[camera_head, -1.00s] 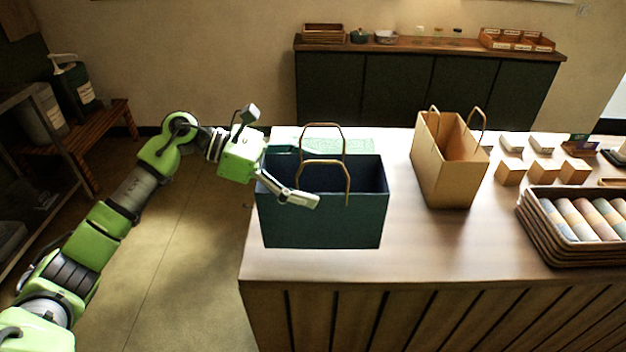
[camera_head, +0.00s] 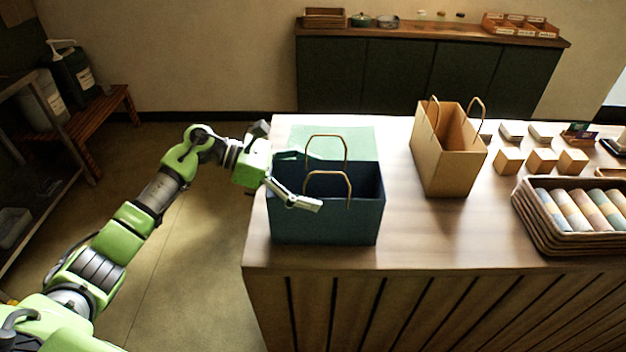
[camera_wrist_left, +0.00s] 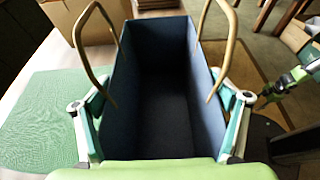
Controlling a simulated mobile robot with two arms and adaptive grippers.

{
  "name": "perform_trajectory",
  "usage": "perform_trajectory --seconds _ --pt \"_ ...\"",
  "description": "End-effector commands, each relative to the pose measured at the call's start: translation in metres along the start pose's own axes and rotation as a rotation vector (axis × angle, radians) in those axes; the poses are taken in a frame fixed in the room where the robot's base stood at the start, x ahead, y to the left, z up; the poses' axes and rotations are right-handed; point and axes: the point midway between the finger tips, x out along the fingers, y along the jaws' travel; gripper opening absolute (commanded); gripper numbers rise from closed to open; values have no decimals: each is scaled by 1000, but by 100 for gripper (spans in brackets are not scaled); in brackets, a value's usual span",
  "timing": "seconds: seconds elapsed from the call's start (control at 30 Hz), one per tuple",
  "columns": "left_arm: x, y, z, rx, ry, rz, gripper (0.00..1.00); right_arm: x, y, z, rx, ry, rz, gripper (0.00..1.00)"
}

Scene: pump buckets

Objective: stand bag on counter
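The dark blue-green paper bag (camera_head: 325,222) is upright at the left end of the wooden counter (camera_head: 430,235), with its mouth and two tan loop handles up. I cannot tell whether its base touches the wood. My left gripper (camera_head: 292,178) comes in from the left, with one finger across the near face and the other at the far side. In the left wrist view, the fingers press on both outer sides of the bag (camera_wrist_left: 160,130), which looks empty. A small part of my right arm (camera_wrist_left: 292,80) shows at that view's right edge; its gripper is unclear.
A pale green mat (camera_head: 335,140) lies behind the bag. A tan bag (camera_head: 445,160) stands to the right, then small wooden blocks (camera_head: 541,160) and a basket of rolls (camera_head: 560,235). Bare counter lies between the dark bag and the basket.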

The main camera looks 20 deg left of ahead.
Motion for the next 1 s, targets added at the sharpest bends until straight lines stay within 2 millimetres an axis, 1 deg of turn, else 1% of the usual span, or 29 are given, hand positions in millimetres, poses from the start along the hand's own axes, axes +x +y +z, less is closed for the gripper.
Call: perform_trajectory --seconds 0.27,0.4,0.43,0.57,0.7,0.9,1.0 --pt "0 0 0 -1 1 0 100 -1 0 0 0 0 0 40" --pt "-2 0 4 -1 1 0 100 -6 0 -1 0 0 0 40" --pt "-4 0 3 -1 2 1 100 -4 0 0 0 0 0 40" --pt "-25 1 -3 2 4 5 100 13 0 1 0 0 0 40" --pt "-57 1 -4 1 5 5 100 29 0 3 0 0 0 40" --pt "-97 1 -2 1 2 4 100 45 -1 4 0 0 0 40" --pt "-110 0 0 0 2 2 100 49 -1 5 -1 -1 0 40"
